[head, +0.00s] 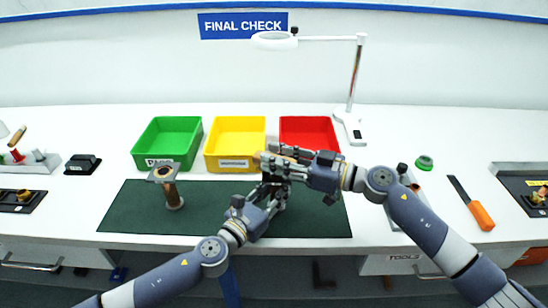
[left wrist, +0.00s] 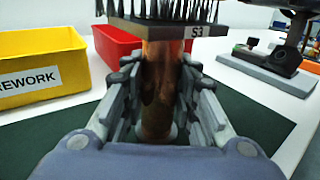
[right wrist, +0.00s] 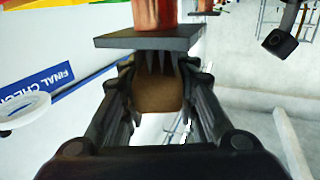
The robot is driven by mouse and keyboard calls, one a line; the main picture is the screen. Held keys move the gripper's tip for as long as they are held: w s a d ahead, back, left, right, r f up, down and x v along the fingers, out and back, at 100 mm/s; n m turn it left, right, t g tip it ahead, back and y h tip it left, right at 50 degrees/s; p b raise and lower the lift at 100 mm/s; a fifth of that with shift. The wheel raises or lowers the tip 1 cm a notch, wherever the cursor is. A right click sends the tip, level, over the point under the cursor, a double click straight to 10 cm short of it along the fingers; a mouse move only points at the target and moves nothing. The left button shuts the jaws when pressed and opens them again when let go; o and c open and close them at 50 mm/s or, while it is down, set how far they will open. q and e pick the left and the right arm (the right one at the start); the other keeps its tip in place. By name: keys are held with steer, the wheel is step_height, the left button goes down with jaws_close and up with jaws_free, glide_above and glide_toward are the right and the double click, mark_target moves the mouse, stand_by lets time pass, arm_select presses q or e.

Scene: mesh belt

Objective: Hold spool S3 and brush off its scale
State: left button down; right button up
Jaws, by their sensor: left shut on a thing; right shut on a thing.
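Spool S3 (left wrist: 158,85) has a copper body and a dark square flange (left wrist: 165,27) marked S3. My left gripper (head: 272,190) is shut around its body and holds it upright above the green mat. My right gripper (head: 284,158) is shut on a brush (right wrist: 158,95) with a brown wooden back, just above the spool. The brush's dark bristles (left wrist: 158,9) point at the flange and appear to meet its face. In the head view the grippers hide most of the spool, and the brush's back (head: 264,158) shows at the fingers. I cannot make out any scale.
Another spool (head: 172,192) stands on the left of the green mat (head: 130,212). Green (head: 167,138), yellow (head: 235,138) and red (head: 309,131) bins line the back. A lamp (head: 352,100) stands behind right. An orange-handled tool (head: 481,215) lies at right.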

steer(key=shift+v, duration=1.2)
arm_select(q)
steer(key=shift+r, duration=0.1)
arm_select(e)
steer(key=shift+x, duration=1.8)
stand_by(0.6)
steer(key=shift+r, duration=3.45)
arm_select(q)
steer(key=c, duration=1.2)
jaws_free()
